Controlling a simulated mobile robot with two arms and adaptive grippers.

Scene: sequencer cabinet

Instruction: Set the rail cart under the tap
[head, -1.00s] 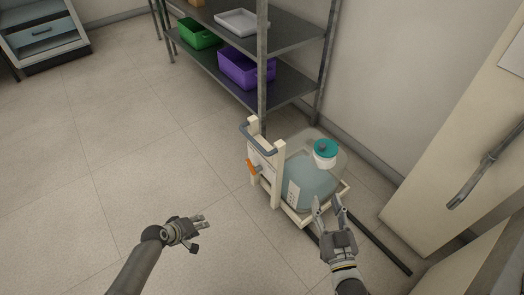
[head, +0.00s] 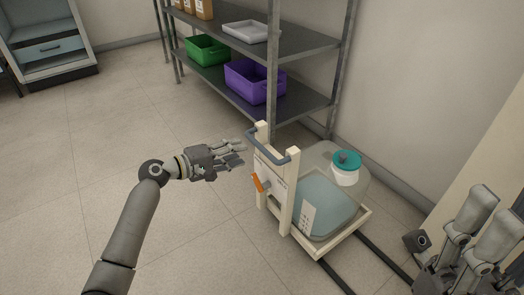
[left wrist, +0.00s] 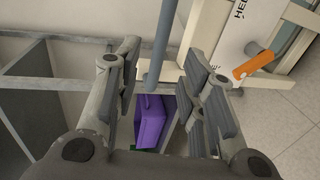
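The rail cart (head: 286,212) is a cream frame with a grey-blue handle bar, an orange lever (head: 259,184) and a large translucent container (head: 322,205) with a teal cap. It stands on dark rails (head: 338,276) on the floor. My left gripper (head: 241,153) is open, just left of the cart's handle (head: 272,151). In the left wrist view the handle bar (left wrist: 158,45) runs between the spread fingers and does not look gripped. My right gripper (head: 488,225) is at the lower right edge, partly cut off; its finger state is unclear. No tap is visible.
A metal shelf rack (head: 300,55) stands behind the cart with a green bin (head: 207,50), a purple bin (head: 254,82) and a pale tray (head: 250,31). A pale wall or panel (head: 470,150) bounds the right. The floor at left is clear.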

